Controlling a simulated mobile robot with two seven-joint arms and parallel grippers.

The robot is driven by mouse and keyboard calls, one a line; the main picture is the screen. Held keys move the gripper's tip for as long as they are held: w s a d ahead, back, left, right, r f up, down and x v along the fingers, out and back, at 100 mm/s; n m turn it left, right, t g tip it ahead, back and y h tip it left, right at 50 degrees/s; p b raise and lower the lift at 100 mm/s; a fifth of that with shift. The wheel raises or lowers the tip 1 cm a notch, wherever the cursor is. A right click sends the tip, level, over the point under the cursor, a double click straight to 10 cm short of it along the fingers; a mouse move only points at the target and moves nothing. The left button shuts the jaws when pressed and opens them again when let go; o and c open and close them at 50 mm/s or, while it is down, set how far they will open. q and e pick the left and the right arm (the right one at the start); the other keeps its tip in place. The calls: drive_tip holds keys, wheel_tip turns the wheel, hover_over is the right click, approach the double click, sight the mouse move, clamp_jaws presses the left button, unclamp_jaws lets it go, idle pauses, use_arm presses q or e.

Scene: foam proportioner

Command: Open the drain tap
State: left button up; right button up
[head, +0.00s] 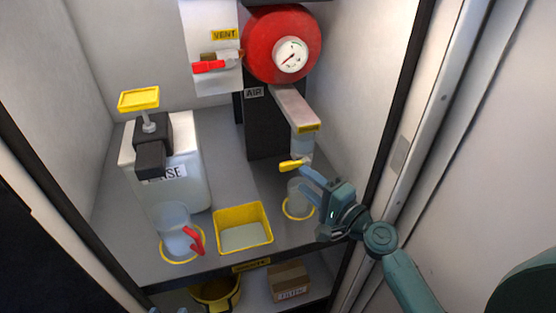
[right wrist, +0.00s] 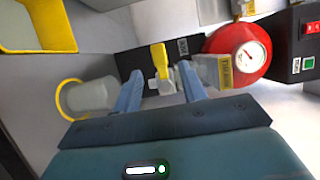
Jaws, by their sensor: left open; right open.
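The drain tap has a yellow lever (head: 291,165) and hangs below a clear vessel (head: 302,144) at the end of a pale arm. The lever also shows in the right wrist view (right wrist: 160,58), with the pale tap body (right wrist: 163,84) below it. My right gripper (head: 312,174) comes in from the right, close to the tap. In the right wrist view its open fingers (right wrist: 159,70) appear either side of the tap; contact cannot be told. A clear cup (head: 297,193) stands in a yellow ring under the tap, partly hidden by the gripper. My left gripper is not in view.
A yellow tray (head: 242,214) sits left of the cup. A jug with a red handle (head: 176,226) and a white RINSE container (head: 192,185) stand further left. A red tank with a gauge (head: 272,44) is above. The cabinet's right wall and frame are close to my right arm.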

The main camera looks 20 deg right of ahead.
sight(289, 168)
drive_tip(key=x, duration=0.9)
drive_tip(key=shift+w+a+p, duration=0.15)
drive_tip(key=shift+w+p, duration=0.1)
drive_tip(key=shift+p, duration=0.05)
drive_tip(key=shift+c, duration=0.3)
clamp_jaws()
